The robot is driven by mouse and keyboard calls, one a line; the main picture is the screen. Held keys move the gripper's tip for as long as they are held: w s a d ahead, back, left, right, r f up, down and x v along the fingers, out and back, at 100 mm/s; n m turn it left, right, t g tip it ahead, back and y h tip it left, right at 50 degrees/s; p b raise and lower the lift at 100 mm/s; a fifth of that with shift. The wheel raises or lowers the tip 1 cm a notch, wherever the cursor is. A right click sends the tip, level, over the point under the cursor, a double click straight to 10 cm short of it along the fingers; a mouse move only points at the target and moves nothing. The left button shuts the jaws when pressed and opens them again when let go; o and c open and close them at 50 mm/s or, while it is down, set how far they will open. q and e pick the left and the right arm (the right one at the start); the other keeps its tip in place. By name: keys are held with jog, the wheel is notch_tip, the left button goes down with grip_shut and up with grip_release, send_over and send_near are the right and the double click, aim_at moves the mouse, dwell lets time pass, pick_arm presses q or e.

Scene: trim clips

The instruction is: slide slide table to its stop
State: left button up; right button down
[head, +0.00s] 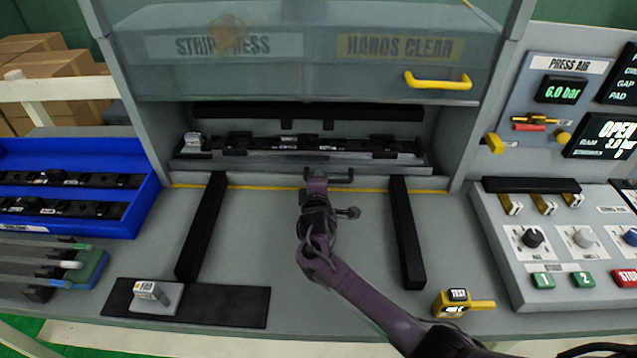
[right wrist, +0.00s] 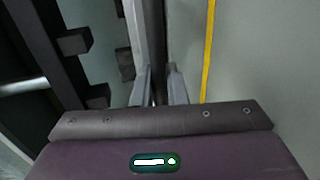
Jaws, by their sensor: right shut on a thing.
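The slide table (head: 410,167) is a grey plate bearing a row of black trim parts. It sits back in the press opening, its front edge just behind the yellow line on the bench. A dark handle (head: 343,176) sticks out from the middle of its front. My right gripper (head: 316,178) reaches in from the lower right and is shut on this handle, hiding part of it. In the right wrist view the two fingertips (right wrist: 159,84) close on the dark handle bar, beside the table's edge. My left gripper is out of view.
Two black rails (head: 203,225) (head: 406,230) run forward on the bench, with free surface between them. The clear guard (head: 300,75) with its yellow handle is raised above the opening. A blue bin (head: 150,205) stands left, a control panel (head: 490,235) right, a yellow tester (head: 480,304) front right.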

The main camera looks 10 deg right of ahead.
jog(key=c, duration=1.7)
grip_release()
jog(key=shift+w+d+r, duration=0.1)
jog(key=shift+w+r, duration=0.05)
jog(key=shift+r, duration=0.05)
jog(key=shift+o, duration=0.9)
jog(key=shift+w+f, duration=0.1)
jog(key=shift+f, duration=0.1)
jog(key=v, duration=0.8)
jog(key=shift+b, duration=0.3)
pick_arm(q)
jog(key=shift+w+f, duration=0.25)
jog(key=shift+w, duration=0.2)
pick_arm(e)
jog(key=shift+w, duration=0.1)
